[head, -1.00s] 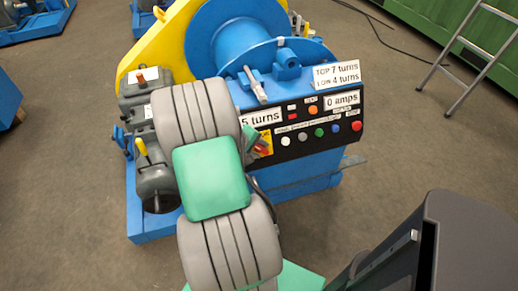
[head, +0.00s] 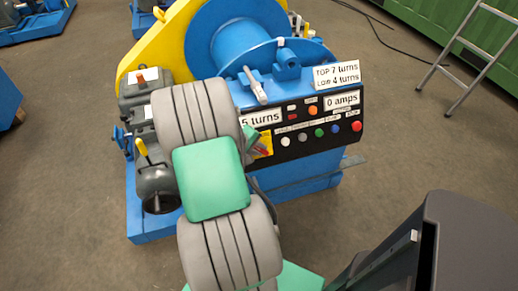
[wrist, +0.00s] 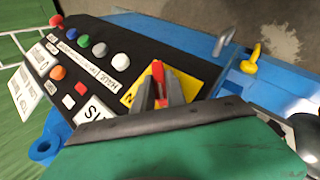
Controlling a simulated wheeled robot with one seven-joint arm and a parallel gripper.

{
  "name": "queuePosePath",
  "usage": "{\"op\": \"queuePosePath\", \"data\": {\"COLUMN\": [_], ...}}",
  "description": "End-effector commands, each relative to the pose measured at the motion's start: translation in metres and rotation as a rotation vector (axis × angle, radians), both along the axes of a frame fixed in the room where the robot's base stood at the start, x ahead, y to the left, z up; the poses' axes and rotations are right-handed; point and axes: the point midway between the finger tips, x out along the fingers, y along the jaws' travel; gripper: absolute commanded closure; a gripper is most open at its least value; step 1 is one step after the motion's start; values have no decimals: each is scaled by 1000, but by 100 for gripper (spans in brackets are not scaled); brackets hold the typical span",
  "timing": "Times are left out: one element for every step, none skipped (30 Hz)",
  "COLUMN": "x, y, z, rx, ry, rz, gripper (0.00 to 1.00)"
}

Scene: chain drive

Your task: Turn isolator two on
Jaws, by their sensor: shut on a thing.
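The isolator is a red handle (wrist: 158,71) on a yellow plate (wrist: 186,84), at the end of the black control panel (wrist: 110,63). My gripper (wrist: 161,94) is on the handle, with its two grey fingers closed on either side of it. In the head view the yellow plate (head: 265,145) shows at the panel's left end. My arm hides most of my gripper there, and the handle is hard to make out.
A lever (head: 257,88) stands above. Grey motors (head: 154,180) sit to the left. A ladder (head: 485,50) leans at upper right.

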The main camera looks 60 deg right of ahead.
Motion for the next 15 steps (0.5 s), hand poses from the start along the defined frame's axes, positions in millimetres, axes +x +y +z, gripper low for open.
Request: {"op": "queuePosePath", "data": {"x": [0, 0, 0, 0, 0, 0, -1, -1, -1, -1, -2, -2, -2, -2, -3], "y": [0, 0, -1, -1, -1, -1, -1, -2, -2, -2, -2, -3, -3, -4, -4], "z": [1, 1, 1, 2, 2, 3, 3, 3, 4, 4, 4, 5, 5, 5, 5], "rx": [5, 8, 13, 18, 25, 35, 44, 54, 68, 81, 93, 112, 127, 143, 164], "ry": [-5, -8, -14, -20, -27, -37, -45, -56, -70, -82, -96, -114, -129, -145, -167], "rz": [-3, -6, -10, -15, -18, -26, -34, -40, -50, -60, -70, -84, -94, -104, -121], "gripper": [100, 100, 100, 100, 100, 100, 100, 100, 100, 100, 100, 100, 100, 100, 100]}}
